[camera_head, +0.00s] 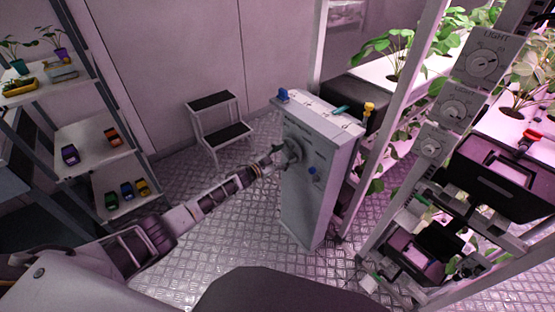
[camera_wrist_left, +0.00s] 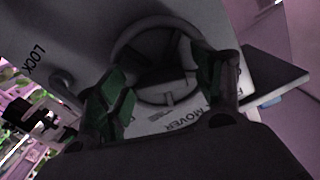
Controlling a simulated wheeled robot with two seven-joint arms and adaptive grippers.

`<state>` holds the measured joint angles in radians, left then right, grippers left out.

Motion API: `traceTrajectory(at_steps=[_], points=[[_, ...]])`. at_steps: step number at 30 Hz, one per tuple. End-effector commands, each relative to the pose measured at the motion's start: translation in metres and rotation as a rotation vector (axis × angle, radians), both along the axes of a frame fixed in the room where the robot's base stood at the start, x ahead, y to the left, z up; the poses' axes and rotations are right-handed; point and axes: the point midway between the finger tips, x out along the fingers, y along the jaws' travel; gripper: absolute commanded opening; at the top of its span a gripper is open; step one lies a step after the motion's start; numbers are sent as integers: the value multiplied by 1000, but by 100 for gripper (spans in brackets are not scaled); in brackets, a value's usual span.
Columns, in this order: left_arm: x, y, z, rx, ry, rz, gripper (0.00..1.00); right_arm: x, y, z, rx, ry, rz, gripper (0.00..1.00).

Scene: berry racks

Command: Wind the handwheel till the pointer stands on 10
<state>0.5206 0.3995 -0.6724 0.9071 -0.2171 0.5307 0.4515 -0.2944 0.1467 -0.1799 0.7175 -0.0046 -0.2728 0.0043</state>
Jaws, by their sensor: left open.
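The handwheel (camera_head: 294,150) is on the front of an upright grey cabinet (camera_head: 310,208). In the left wrist view the wheel's round rim (camera_wrist_left: 128,38) fills the upper middle. My left gripper (camera_head: 279,155) is at the wheel in the head view. In the left wrist view its two green-padded fingers (camera_wrist_left: 162,78) are apart, one on each side of the wheel's lower part. I cannot tell whether they touch the rim. The pointer and its numbers cannot be made out. My right gripper is not in view.
A blue knob (camera_head: 314,171) is beside the wheel; blue, teal and yellow parts stand on the cabinet's top. In the left wrist view a small grey knob (camera_wrist_left: 62,79) is near the word LOCK. A step stool (camera_head: 222,131) stands behind. Racks flank both sides.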

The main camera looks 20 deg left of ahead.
Motion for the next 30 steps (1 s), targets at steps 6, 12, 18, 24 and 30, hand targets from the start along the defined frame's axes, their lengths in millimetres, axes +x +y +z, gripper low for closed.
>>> traceTrajectory(at_steps=[6,12,18,24,30], points=[[-5,5,0,0,0,1,68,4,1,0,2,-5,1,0],[-16,13,-1,0,0,1,68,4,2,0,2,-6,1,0],[-32,24,-1,1,2,1,68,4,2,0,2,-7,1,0],[-48,36,-1,1,1,2,68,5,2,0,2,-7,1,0],[-64,47,-1,2,2,1,68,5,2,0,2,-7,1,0]])
